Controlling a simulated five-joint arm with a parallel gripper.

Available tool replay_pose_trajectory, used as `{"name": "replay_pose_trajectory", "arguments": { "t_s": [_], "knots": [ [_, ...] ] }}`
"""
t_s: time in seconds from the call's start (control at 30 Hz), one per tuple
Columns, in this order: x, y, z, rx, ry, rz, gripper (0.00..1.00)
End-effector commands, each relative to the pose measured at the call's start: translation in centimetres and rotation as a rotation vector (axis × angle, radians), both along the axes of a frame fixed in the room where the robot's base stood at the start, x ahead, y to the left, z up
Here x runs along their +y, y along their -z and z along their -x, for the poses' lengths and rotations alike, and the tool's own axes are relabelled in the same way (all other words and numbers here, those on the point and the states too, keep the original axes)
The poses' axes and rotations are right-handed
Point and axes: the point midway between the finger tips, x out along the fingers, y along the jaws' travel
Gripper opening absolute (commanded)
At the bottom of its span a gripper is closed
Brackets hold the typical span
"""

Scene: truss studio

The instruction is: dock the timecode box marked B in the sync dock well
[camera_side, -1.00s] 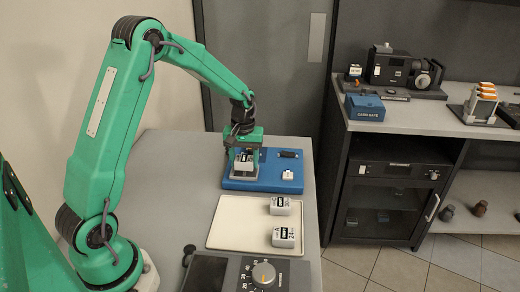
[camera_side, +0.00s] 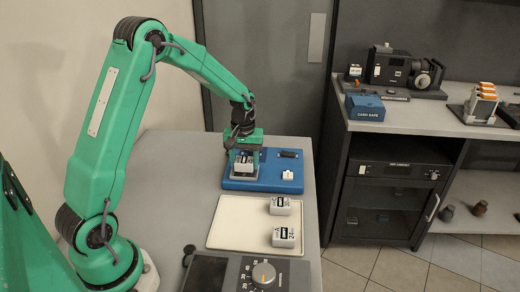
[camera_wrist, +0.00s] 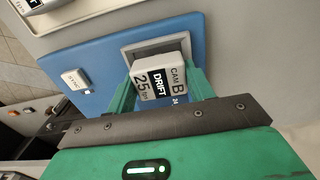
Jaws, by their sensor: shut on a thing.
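The timecode box marked B (camera_wrist: 162,80) is white, with "CAM B", "25 fps" and a black "DRIFT" label facing the wrist camera. My gripper (camera_wrist: 163,92) is shut on it, one green finger at each side. The blue sync dock (camera_side: 262,183) lies on the bench under my gripper (camera_side: 243,166). In the wrist view the box covers part of the dock's grey-framed well (camera_wrist: 154,47), whose far part shows beyond it. The box's lower end is hidden, so I cannot tell how deep it sits. The box also shows between the fingers in the side view (camera_side: 243,162).
A cream tray (camera_side: 225,226) in front of the dock holds two similar white boxes, one marked A (camera_side: 286,237) and another (camera_side: 280,206). A dark device with a dial (camera_side: 262,273) stands at the bench's front. A small white SYNC button (camera_wrist: 76,80) is on the dock.

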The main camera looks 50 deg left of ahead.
Motion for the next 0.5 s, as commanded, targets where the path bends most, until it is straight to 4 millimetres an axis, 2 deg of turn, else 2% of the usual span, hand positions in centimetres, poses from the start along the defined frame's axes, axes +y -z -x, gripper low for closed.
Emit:
{"name": "replay_pose_trajectory", "arguments": {
  "t_s": [0.5],
  "knots": [
    [-0.01,0.74,0.02,0.001,0.000,0.000,0.29]
  ]
}}
